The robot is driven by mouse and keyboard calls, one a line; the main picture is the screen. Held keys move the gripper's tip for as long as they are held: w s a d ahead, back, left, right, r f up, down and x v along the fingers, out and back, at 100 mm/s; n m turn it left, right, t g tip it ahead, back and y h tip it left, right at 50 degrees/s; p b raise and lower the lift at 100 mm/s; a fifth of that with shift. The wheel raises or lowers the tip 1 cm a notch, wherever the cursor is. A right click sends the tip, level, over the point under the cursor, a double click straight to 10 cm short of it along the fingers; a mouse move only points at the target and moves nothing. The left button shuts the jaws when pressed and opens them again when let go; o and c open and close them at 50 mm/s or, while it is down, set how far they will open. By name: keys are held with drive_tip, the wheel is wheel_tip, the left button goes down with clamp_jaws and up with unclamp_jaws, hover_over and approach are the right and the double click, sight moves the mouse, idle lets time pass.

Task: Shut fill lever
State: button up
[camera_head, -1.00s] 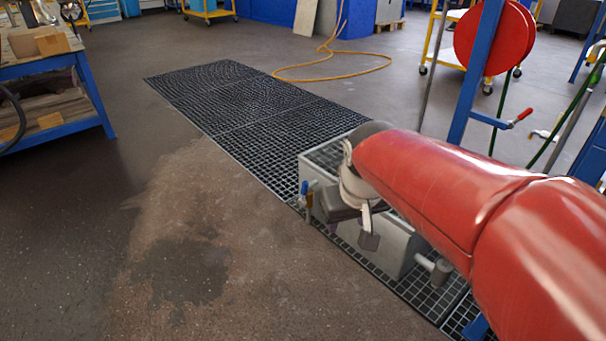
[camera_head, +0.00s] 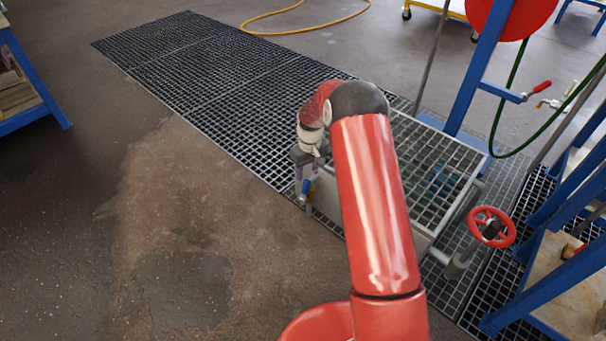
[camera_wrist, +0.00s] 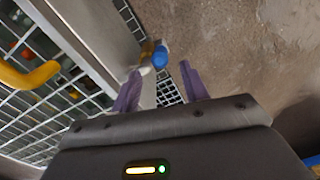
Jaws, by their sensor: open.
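A small tap with a blue lever (camera_head: 306,187) sits at the left end of the grey tank (camera_head: 327,195). In the wrist view the blue lever (camera_wrist: 160,57) shows beyond the fingertips, roughly in line with the gap, with brass and pale parts beside it. My gripper (camera_wrist: 161,73) is open with its purple fingers apart and nothing between them. In the head view my gripper (camera_head: 307,166) is close above the tap, partly hidden by my arm. A red-handled lever (camera_head: 541,87) is on the blue stand at right. No label shows which is the fill lever.
A grating (camera_head: 437,165) covers the tank top; a yellow bar (camera_wrist: 30,75) crosses the grating in the wrist view. A red handwheel (camera_head: 491,227) is at the tank's right. A green hose (camera_head: 540,128) hangs by the blue stand (camera_head: 476,75).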

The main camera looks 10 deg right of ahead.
sight(306, 193)
drive_tip(key=f, duration=0.8)
drive_tip(key=shift+a+f+b, duration=0.1)
drive_tip(key=shift+a+b, duration=0.1)
drive_tip(key=shift+b, duration=0.15)
clamp_jaws()
